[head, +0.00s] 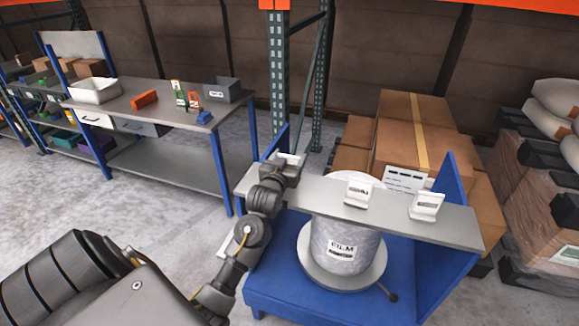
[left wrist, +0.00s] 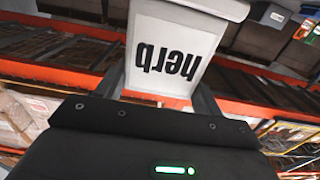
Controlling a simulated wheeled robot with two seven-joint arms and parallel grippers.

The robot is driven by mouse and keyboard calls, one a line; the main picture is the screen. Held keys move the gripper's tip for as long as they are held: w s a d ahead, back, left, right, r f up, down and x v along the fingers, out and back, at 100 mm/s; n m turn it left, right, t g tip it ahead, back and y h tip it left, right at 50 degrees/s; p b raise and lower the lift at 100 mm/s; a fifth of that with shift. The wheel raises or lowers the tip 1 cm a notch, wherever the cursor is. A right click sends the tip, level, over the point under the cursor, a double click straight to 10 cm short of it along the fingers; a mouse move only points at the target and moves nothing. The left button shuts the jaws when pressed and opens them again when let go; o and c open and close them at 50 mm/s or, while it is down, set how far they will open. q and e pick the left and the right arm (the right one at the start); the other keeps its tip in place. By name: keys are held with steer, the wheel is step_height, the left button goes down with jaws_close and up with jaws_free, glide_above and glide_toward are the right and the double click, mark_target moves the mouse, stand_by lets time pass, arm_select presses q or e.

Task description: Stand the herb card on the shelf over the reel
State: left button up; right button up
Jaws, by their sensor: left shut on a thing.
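The white herb card (left wrist: 172,58) shows in the left wrist view with the word "herb" upside down. My left gripper (left wrist: 160,88) is shut on it, one finger at each side. In the head view the left gripper (head: 284,168) is at the left end of the grey shelf (head: 315,194), and a small part of the card (head: 291,158) shows at its tip. I cannot tell whether the card touches the shelf. The reel (head: 345,246), pale and marked "FILM", stands under the shelf. My right gripper is not in view.
Two white card holders, one near the shelf's middle (head: 357,193) and one towards its right end (head: 426,205), stand on the shelf. A blue frame (head: 450,205) carries the shelf. Brown boxes (head: 415,110) are behind. A workbench (head: 150,100) stands at the left.

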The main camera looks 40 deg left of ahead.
arm_select(q)
steer(key=shift+w+a+f, duration=0.1)
steer(key=shift+w+f, duration=0.05)
steer(key=shift+f, duration=0.05)
step_height(320, 180, down, 3)
steer(key=shift+w+p, duration=0.15)
steer(key=shift+p, duration=0.45)
steer(key=shift+f, duration=0.15)
steer(key=shift+f, duration=0.2)
steer(key=o, duration=1)
steer(key=shift+c, duration=0.2)
